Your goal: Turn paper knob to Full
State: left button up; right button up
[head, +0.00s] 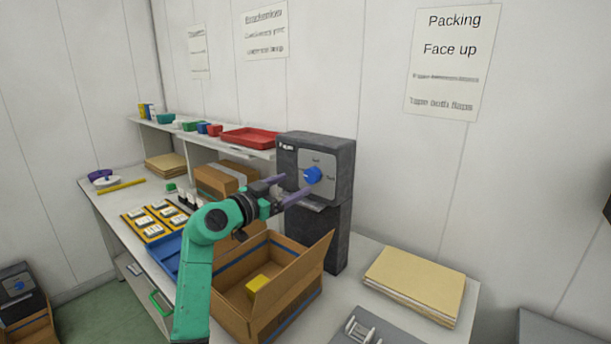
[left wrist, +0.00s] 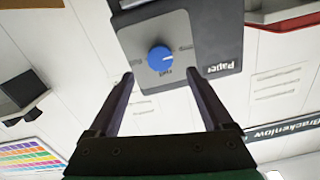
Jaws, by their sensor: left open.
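The blue paper knob (head: 312,175) sits on a light grey plate on the front of a dark box marked "Paper" (head: 343,158). Small labels surround the knob, too small to read surely. In the left wrist view the knob (left wrist: 160,59) shows upside down with a pale pointer mark, whose direction I cannot tell surely. My left gripper (head: 290,188) is open and empty in front of the box. Its two fingers (left wrist: 160,76) point at the plate, one to each side of the knob, apart from it. My right gripper is not in view.
An open cardboard box (head: 233,299) with a yellow item inside stands below the left arm. A red tray (head: 249,138) lies on the shelf to the left. Stacked tan folders (head: 415,284) lie on the table at right. Signs hang on the wall.

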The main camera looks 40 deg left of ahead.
aim_at(310, 177)
pick_arm(q)
jog(key=w, duration=0.6)
jog(key=shift+w+p, duration=0.2)
jog(key=shift+p, duration=0.2)
jog(key=shift+s, duration=0.1)
jog(key=shift+c, duration=0.3)
grip_shut()
